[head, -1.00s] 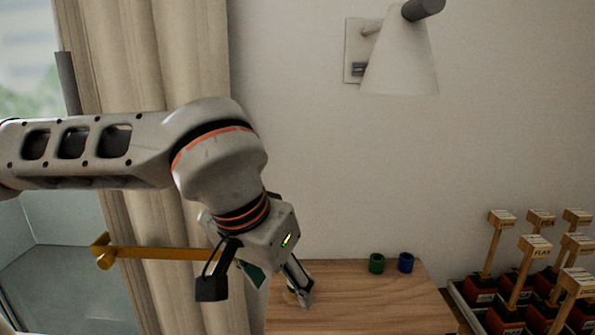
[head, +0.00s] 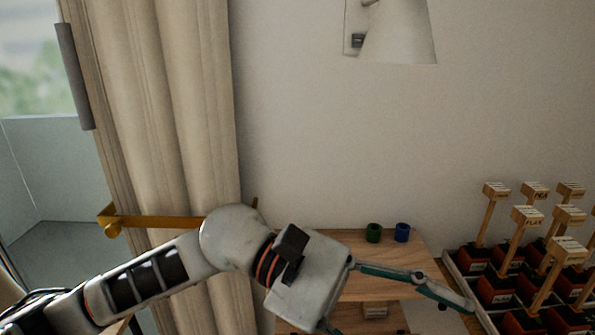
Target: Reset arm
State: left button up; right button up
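My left arm comes in from the lower left. Its gripper (head: 402,318) is in front of the wooden table, with one long finger stretched out to the right and the other pointing down at the bottom edge of the picture, partly cut off. The fingers are spread wide and I see nothing between them. My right gripper is not in view.
A wooden table (head: 405,262) stands against the wall, with a green cup (head: 373,233) and a blue cup (head: 402,232) near its back edge. At right, a tray (head: 462,283) holds several dark red pots with labelled wooden markers (head: 525,215). A curtain (head: 190,120), a brass bar (head: 160,222) and a wall lamp (head: 400,35) are behind.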

pick_arm(q)
jog(key=w+a+r+n+t+h, duration=0.15)
jog(key=w+n+t+h, duration=0.35)
jog(key=n, duration=0.5)
jog(key=w+a+r+n+t+h, duration=0.1)
jog(key=w+a+n+t+h, duration=0.3)
jog(key=w+n, duration=0.45)
jog(key=w+a+f+n+t+y, duration=0.4)
jog(key=f+n+t, duration=0.35)
jog(key=n, duration=0.45)
jog(key=w+a+f+n+t+y, duration=0.45)
jog(key=f+n+t, duration=0.3)
jog(key=n, duration=0.45)
jog(key=s+a+f+n+y, duration=0.1)
jog(key=a+f+n+y, duration=0.4)
jog(key=f, duration=0.4)
jog(key=a+f+n+y, duration=0.3)
jog(key=a+f+n, duration=0.2)
jog(key=f+n, duration=0.3)
jog(key=s+a+f+n+g+y, duration=0.2)
jog(key=s+a+f, duration=0.3)
jog(key=f, duration=0.5)
jog(key=s+a+f+n+g+y, duration=0.2)
jog(key=s+a+f+n+g, duration=0.1)
jog(key=s+f, duration=0.7)
jog(key=shift+s+a+f+n, duration=0.2)
jog(key=shift+a+f+n, duration=0.35)
jog(key=shift+a+n, duration=0.5)
jog(key=shift+d, duration=0.2)
